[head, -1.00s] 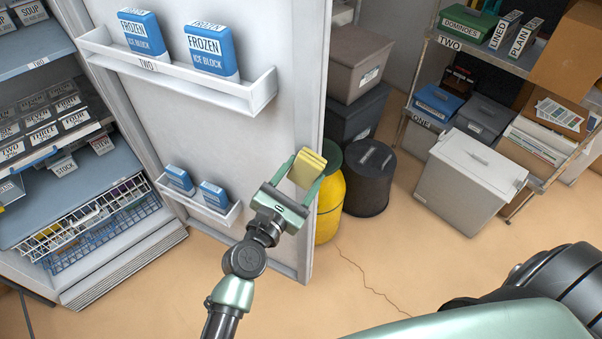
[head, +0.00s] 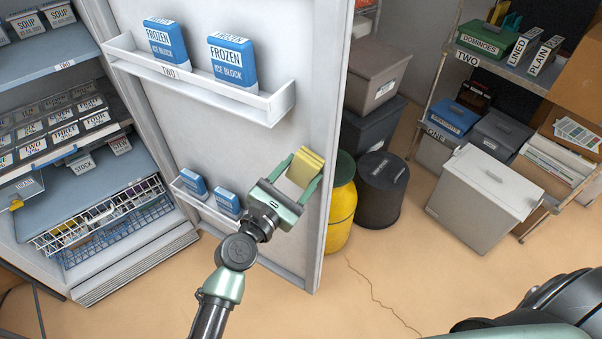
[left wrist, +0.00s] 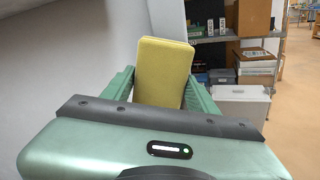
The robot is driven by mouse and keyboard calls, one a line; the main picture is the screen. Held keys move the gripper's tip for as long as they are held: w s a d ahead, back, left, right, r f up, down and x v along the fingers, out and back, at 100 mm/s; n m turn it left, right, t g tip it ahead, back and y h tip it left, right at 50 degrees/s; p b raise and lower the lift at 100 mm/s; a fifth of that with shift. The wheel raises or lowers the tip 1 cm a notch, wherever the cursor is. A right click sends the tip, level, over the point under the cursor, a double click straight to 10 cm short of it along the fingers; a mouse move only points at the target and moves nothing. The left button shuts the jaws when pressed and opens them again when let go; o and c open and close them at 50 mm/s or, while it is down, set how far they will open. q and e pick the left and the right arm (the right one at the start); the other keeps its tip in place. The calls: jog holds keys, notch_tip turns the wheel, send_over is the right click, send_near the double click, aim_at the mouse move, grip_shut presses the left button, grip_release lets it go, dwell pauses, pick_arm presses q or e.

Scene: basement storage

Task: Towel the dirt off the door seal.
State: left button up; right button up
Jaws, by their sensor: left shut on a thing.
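My left gripper (head: 296,180) is shut on a folded yellow towel (head: 305,167) and holds it up in front of the freezer door's outer edge strip. The towel also shows upright between the green fingers in the left wrist view (left wrist: 162,72). The freezer door (head: 240,140) stands wide open with its inner side facing me. The door seal (head: 333,110) appears as a pale strip along the door's right edge. I cannot make out dirt on it. Whether the towel touches the door is unclear. My right gripper is not in view.
The upper door rack (head: 190,82) and lower door rack (head: 205,206) hold blue ice blocks and stick out left of the towel. A yellow drum (head: 342,215) and black bin (head: 380,190) stand behind the door. Floor (head: 330,310) is clear in front.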

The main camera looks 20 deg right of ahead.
pick_arm(q)
jog(key=shift+s+d+r+p, duration=0.2)
jog(key=shift+s+d+p, duration=0.15)
jog(key=shift+s+d, duration=1)
jog(key=shift+s, duration=0.3)
jog(key=shift+f, duration=0.1)
jog(key=p, duration=0.1)
send_near(324, 170)
jog(key=shift+w+d, duration=0.1)
jog(key=v, duration=0.3)
